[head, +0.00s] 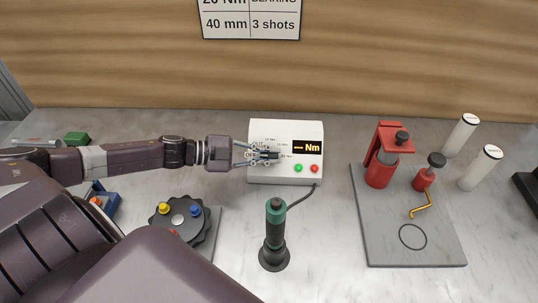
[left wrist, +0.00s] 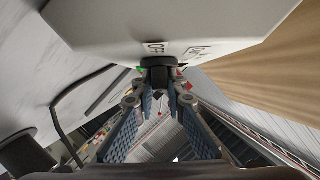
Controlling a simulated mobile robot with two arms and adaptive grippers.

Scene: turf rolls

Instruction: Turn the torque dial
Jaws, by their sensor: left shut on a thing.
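The torque dial (head: 270,155) is a small dark knob on the left part of the front of a white control box (head: 300,129). My left gripper (head: 262,153) reaches in from the left, and its fingers are shut on the dial. In the left wrist view the black dial (left wrist: 158,73) sits between the fingertips (left wrist: 158,92), below the white face of the box with printed marks. The box has a dark display (head: 307,147) with yellow "Nm" text; its smaller characters are unreadable. The gripper hides part of the dial and its scale. My right gripper is not in view.
A green and black screwdriver (head: 274,235) stands in front of the box, with a cable behind it. A black round fixture (head: 178,222) with coloured knobs lies front left. A grey plate (head: 380,240) with red tools is on the right. White cylinders (head: 480,168) stand beyond it.

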